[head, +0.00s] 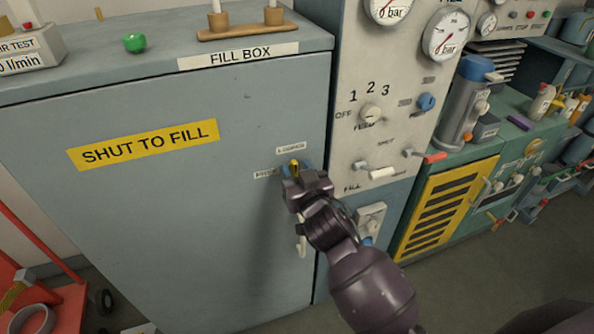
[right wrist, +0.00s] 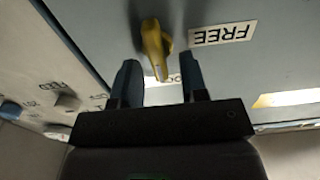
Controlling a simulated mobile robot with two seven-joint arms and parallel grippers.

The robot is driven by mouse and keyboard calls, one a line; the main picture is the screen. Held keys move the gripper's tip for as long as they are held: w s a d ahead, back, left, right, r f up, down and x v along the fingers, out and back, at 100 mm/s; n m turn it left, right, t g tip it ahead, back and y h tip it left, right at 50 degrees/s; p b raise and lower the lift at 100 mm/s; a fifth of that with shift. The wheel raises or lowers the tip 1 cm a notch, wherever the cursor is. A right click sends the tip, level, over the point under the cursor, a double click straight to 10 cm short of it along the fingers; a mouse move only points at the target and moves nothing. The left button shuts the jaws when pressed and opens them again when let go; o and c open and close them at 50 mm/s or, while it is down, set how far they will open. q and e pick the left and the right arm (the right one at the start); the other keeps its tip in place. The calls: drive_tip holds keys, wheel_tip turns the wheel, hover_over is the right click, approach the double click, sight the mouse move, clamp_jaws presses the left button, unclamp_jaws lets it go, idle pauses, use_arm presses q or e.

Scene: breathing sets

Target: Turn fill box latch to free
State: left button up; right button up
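The fill box (head: 200,140) is a large blue-grey cabinet. Its small yellow latch (head: 294,164) is near the right edge of the front, and it also shows in the right wrist view (right wrist: 153,42). The latch handle points toward the label above it, which seems to read LOCKED (head: 290,147). The FREE label (right wrist: 223,33) is to the latch's left in the head view. My right gripper (head: 296,172) is open at the latch. In the right wrist view its fingers (right wrist: 161,82) are apart, one on each side of the handle's tip, with gaps visible. My left gripper is out of view.
A control panel (head: 353,75) with gauges, knobs and levers stands just right of the fill box. A white handle (head: 301,240) is below the latch. A green workbench (head: 470,160) holds several items at the right. Open floor (head: 470,265) lies in front.

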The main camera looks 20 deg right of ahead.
drive_tip(key=shift+c, duration=0.3)
clamp_jaws()
drive_tip(key=shift+r+n, duration=0.1)
drive_tip(key=shift+n, duration=0.3)
drive_tip(key=shift+a+n+p, duration=0.15)
drive_tip(key=shift+n+p, duration=0.65)
drive_tip(key=shift+n, duration=0.1)
drive_tip(key=n, duration=0.1)
drive_tip(key=n+p, duration=0.1)
drive_tip(key=n, duration=0.1)
drive_tip(key=shift+a+n, duration=0.25)
drive_tip(key=shift+n, duration=0.05)
drive_tip(key=n, duration=0.4)
drive_tip(key=f+n+p, duration=0.1)
drive_tip(key=n, duration=0.3)
drive_tip(key=n+p, duration=0.1)
drive_tip(key=n, duration=0.2)
drive_tip(key=shift+a+f+n, duration=0.3)
drive_tip(key=shift+a+n, duration=0.05)
drive_tip(key=shift+n, duration=0.05)
